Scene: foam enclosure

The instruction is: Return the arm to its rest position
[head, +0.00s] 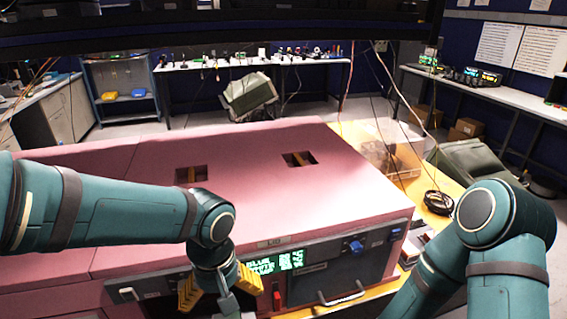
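My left arm (110,212) reaches in from the left across the front of the pink foam enclosure (240,165). Its wrist bends down, and my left gripper (220,290) hangs in front of the enclosure's front panel (310,268). Its yellow fingers are spread apart, and I see nothing held between them. Whether it touches the panel I cannot tell. My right arm (490,235) is bent at the lower right; its gripper is out of the picture.
The panel has a lit green display (275,262), a red switch (277,298), a blue knob (356,246) and a silver handle (342,297). A clear box (390,150) and a black cable coil (438,202) lie on the yellow table. Two square openings show in the foam top.

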